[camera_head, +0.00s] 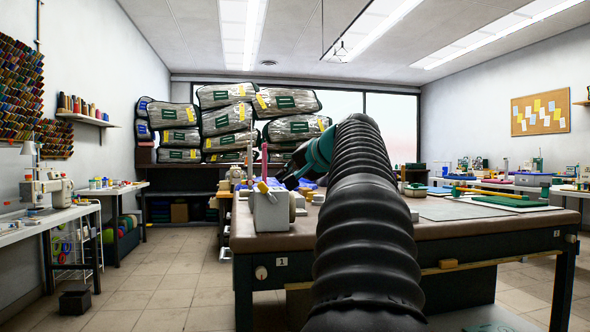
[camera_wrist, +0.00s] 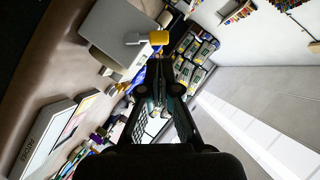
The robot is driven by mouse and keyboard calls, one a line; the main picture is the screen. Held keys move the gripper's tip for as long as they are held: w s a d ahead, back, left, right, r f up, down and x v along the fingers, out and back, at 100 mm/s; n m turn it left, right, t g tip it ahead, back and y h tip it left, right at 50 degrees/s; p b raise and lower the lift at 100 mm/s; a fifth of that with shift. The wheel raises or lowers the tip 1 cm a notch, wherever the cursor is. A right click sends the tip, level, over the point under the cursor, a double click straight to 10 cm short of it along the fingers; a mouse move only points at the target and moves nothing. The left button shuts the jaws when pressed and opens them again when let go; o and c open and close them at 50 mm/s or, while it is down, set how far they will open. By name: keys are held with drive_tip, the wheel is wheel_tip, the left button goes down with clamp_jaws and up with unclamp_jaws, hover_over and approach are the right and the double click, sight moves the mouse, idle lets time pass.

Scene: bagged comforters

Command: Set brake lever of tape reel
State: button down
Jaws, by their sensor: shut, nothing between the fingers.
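The tape reel is most likely the pale grey upright unit (camera_head: 270,213) at the near left corner of the large table. A yellow-tipped lever (camera_head: 263,187) sticks up from it, tilted. In the wrist view a grey body (camera_wrist: 115,37) and a yellow tip (camera_wrist: 158,38) on a pale rod show just beyond my fingertips. My gripper (camera_head: 284,177) is beside the top of the unit, to the right of the lever. In the wrist view my gripper (camera_wrist: 158,66) is shut and empty, its tips close to the yellow tip; contact cannot be told. My arm hides part of the table.
The large brown-edged table (camera_head: 480,229) carries a cutting mat, green and yellow pieces and tools to the right. Bagged comforters (camera_head: 231,119) are stacked at the back. A sewing bench (camera_head: 40,226) stands left, with open floor between. A small dark bin (camera_head: 75,302) is on the floor.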

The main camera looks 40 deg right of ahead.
sight(263, 188)
drive_tip(key=x, duration=0.7)
drive_tip(key=shift+w+a+n+g+p, duration=0.3)
drive_tip(key=shift+a+p, duration=0.05)
drive_tip(key=shift+p, duration=0.25)
drive_tip(key=shift+w+a+f+h, duration=0.2)
drive_tip(key=shift+w+f+h, duration=0.05)
drive_tip(key=shift+f+h, duration=0.1)
drive_tip(key=shift+d, duration=0.1)
drive_tip(key=shift+s+d, duration=0.1)
drive_tip(key=shift+d, duration=0.05)
